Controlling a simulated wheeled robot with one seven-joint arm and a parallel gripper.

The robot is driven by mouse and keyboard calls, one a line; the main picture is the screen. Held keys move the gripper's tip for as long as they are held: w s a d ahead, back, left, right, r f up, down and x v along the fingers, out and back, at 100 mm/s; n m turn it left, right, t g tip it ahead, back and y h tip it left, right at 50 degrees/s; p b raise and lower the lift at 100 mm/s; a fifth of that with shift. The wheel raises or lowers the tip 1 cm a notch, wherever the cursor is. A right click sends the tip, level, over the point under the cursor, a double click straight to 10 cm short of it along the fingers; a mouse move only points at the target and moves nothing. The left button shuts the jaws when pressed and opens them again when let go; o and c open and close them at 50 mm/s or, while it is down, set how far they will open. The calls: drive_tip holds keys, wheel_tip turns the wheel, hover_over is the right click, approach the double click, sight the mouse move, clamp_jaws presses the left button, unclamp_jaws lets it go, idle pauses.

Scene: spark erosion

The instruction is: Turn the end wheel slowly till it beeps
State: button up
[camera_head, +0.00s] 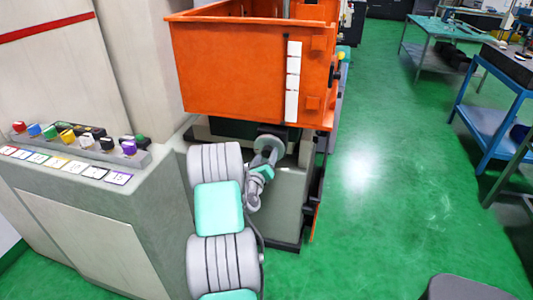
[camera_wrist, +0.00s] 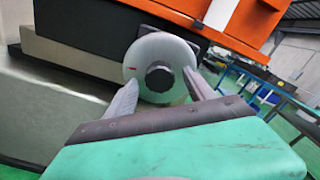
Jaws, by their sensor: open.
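The end wheel (camera_wrist: 176,55) is a light grey disc with a dark round hub and a small red mark on its left side. It sits below the orange tank. In the head view the wheel (camera_head: 268,144) shows at the end of my arm. My gripper (camera_wrist: 163,92) is open, with one finger at the wheel's lower left and the other at its lower right. I cannot tell whether the fingers touch the rim. In the head view my gripper (camera_head: 264,160) is small and partly hidden by my wrist.
The orange tank (camera_head: 235,75) overhangs the wheel. A grey console (camera_head: 95,215) with coloured knobs stands to the left of my arm. Blue-framed tables (camera_head: 487,100) stand at the right. The green floor (camera_head: 370,200) between is clear. A dark rounded object (camera_head: 465,288) is at the bottom right.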

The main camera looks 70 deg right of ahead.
drive_tip(key=s+a+b, duration=0.1)
drive_tip(key=a+b, duration=0.1)
drive_tip(key=a, duration=0.5)
drive_tip(key=shift+a+b, duration=0.3)
drive_tip(key=shift+a, duration=0.05)
drive_tip(key=shift+s, duration=0.1)
